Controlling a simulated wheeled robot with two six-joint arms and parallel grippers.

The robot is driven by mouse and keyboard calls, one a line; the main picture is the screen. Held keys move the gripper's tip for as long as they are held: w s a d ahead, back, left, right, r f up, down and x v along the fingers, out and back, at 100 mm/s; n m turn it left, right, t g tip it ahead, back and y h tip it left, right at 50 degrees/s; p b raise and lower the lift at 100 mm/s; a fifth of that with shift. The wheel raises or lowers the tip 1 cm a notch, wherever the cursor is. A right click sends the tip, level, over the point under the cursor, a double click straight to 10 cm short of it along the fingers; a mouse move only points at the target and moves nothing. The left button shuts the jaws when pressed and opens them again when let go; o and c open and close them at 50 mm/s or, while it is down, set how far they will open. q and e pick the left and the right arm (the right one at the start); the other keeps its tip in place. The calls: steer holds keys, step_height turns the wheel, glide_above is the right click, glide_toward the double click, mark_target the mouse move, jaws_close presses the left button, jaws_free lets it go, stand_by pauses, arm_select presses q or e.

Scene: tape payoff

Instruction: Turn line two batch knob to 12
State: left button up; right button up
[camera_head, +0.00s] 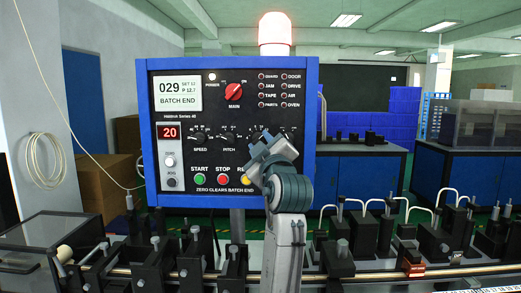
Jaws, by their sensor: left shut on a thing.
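The blue-framed control panel (233,182) stands upright in the middle. Its white screen (177,94) reads 029, with small text that seems to say SET 12 and P 12.7, and BATCH END below. A row of dials holds a SPEED knob (200,138), a PITCH knob (228,138) and more to the right. My left gripper (265,146) reaches up from below, tilted, against this row right of PITCH. It is shut on the batch knob, which the gripper and wrist hide, along with its label and pointer. My right gripper is out of view.
A red MAIN switch (238,93) and a red display reading 20 (169,132) are on the panel. Green START (200,179) and red STOP (223,179) buttons sit just left of my wrist. A lit beacon (275,33) tops it. Black machine fixtures (365,235) line the front.

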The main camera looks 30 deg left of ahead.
arm_select(q)
steer(key=shift+r, duration=0.1)
stand_by(0.4)
steer(key=o, duration=0.8)
steer(key=shift+w, duration=0.1)
steer(key=shift+o, duration=0.9)
steer(key=shift+w+f, duration=0.2)
steer(key=shift+w, duration=0.05)
steer(key=shift+s, duration=0.15)
